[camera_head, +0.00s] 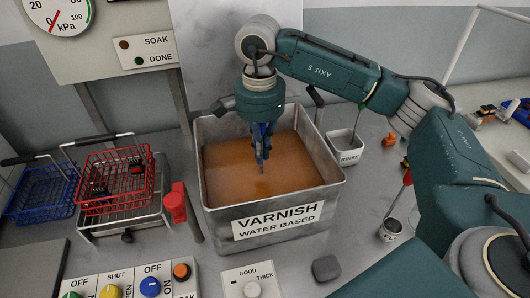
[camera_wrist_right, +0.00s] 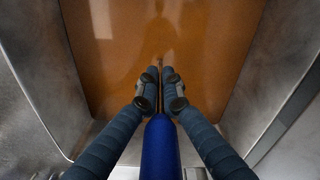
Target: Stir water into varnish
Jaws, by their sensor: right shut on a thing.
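The metal tank (camera_head: 214,226), labelled VARNISH WATER BASED, holds orange-brown varnish (camera_head: 228,172) with a smooth surface. My right gripper (camera_head: 261,157) points down over the varnish, inside the tank's rim. In the wrist view its fingertips (camera_wrist_right: 160,88) are together on a slim blue-handled tool (camera_wrist_right: 160,150). A thin tip shows just past the fingers; I cannot tell whether it touches the varnish. A GOOD/THICK panel (camera_head: 237,274) stands in front of the tank. My left gripper is not in view.
A small RINSE container (camera_head: 349,158) stands right of the tank. A metal cup (camera_head: 390,235) with a red-handled tool is nearer. A red wire basket (camera_head: 116,176) and blue basket (camera_head: 40,190) stand left. A red valve handle (camera_head: 175,205) is beside the tank. A grey block (camera_head: 326,268) lies in front.

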